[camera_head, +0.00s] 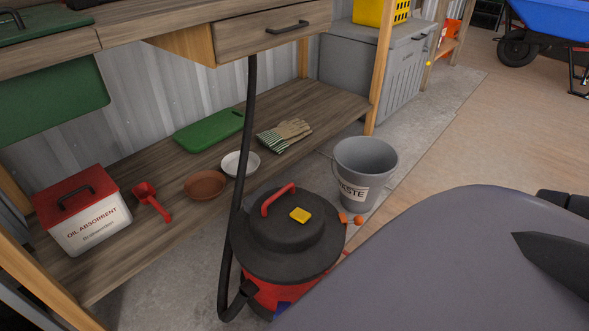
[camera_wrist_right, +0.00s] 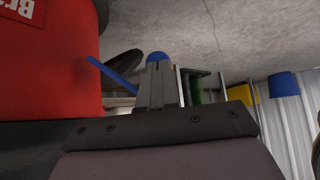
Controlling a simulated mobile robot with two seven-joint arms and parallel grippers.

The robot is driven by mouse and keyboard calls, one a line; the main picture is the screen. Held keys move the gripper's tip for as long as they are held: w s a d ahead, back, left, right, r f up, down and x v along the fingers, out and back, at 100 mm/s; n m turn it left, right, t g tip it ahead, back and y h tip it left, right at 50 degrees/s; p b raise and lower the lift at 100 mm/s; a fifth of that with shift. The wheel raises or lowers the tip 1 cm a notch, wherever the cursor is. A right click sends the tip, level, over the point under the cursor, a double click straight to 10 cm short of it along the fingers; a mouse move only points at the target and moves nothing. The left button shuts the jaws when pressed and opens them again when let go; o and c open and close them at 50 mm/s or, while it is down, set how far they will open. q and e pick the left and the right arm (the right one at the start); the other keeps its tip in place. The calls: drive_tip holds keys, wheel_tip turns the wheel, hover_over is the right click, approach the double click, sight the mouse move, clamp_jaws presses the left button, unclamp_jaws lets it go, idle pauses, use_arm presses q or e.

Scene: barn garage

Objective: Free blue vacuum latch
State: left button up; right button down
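The vacuum (camera_head: 290,238) stands on the concrete in the head view, with a black lid, red handle, yellow square on top and red body. A small blue part (camera_head: 284,307) shows low on its front, partly hidden by my grey body. In the right wrist view its red wall (camera_wrist_right: 50,65) fills the left side, its lettering upside down. A thin blue bar (camera_wrist_right: 112,76) slants beside that wall, close to my right gripper (camera_wrist_right: 158,72). A rounded blue piece shows at the gripper's tip. I cannot tell whether the fingers hold blue. My left gripper is not in view.
A black hose (camera_head: 243,150) rises from the vacuum past the shelf. A grey waste bucket (camera_head: 366,163) stands behind it to the right. The low shelf (camera_head: 325,105) holds an oil absorbent box (camera_head: 90,227), red scoop, bowls and gloves. Open floor (camera_head: 500,130) lies at right.

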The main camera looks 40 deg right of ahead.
use_arm(q)
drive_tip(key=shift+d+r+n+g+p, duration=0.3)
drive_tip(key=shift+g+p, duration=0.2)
drive_tip(key=shift+p, duration=1.6)
use_arm(e)
drive_tip(key=v, duration=0.8)
drive_tip(key=shift+w+a+r, duration=0.15)
drive_tip(key=shift+a+r, duration=0.05)
drive_tip(key=shift+r, duration=0.15)
